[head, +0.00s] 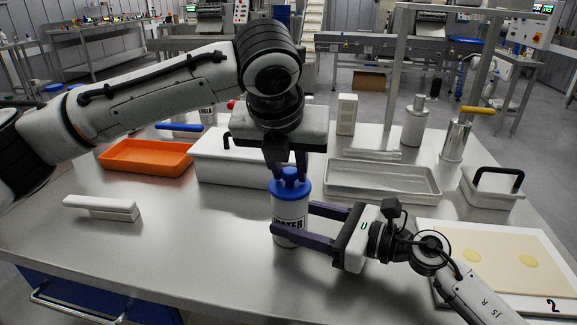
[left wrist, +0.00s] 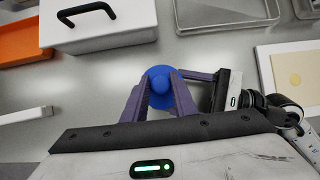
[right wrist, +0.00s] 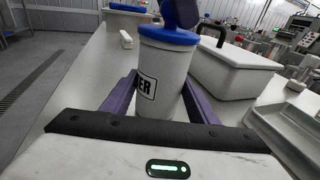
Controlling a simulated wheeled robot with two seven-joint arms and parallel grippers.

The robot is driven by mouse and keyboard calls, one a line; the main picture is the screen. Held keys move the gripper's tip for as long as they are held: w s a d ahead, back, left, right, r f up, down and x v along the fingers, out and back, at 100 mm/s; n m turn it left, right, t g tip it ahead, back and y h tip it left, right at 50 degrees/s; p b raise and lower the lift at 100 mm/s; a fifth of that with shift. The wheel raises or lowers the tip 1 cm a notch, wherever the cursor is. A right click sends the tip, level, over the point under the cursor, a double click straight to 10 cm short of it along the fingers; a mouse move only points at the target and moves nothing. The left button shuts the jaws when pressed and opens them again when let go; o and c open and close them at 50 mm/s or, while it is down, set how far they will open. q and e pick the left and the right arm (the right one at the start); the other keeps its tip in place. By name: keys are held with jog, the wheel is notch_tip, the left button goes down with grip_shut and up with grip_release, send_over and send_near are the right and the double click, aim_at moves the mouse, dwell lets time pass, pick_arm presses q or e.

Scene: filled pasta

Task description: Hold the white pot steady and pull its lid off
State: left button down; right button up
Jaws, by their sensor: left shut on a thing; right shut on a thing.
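The white pot (head: 289,213) stands upright on the steel table, with dark lettering on its side. Its blue lid (head: 289,187) has a knob on top and sits on the pot's rim. My left gripper (head: 288,170) comes down from above and is shut on the lid's knob; the lid (left wrist: 168,88) shows between its fingers in the left wrist view. My right gripper (head: 292,219) reaches in from the right and is shut on the pot's body, its fingers on either side. The right wrist view shows the pot (right wrist: 165,75) between the fingers.
A white box with a black handle (head: 232,163) stands behind the pot, beside an orange tray (head: 146,158). A metal tray (head: 382,182) lies behind right. A board with dough (head: 500,250) is at right. The table front left is clear, apart from a white-handled tool (head: 102,207).

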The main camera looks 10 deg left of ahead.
pick_arm(q)
jog(key=shift+s+d+f+g, duration=0.15)
jog(key=shift+f+g, duration=0.15)
jog(key=shift+f, duration=0.1)
pick_arm(e)
jog(key=shift+s+a+g, duration=0.3)
jog(key=shift+s+a, duration=0.1)
jog(key=shift+s, duration=0.05)
dwell(0.3)
pick_arm(q)
jog(key=shift+r, duration=0.4)
pick_arm(e)
jog(key=shift+f, duration=0.1)
pick_arm(q)
jog(key=shift+r, duration=0.75)
pick_arm(e)
jog(key=shift+w+d, duration=0.15)
jog(key=shift+w, duration=0.15)
pick_arm(q)
jog(key=shift+r, duration=2.05)
pick_arm(e)
jog(key=shift+w+d+f, duration=0.1)
jog(key=shift+d+f, duration=0.05)
jog(key=o, duration=1.1)
jog(key=shift+c, duration=0.2)
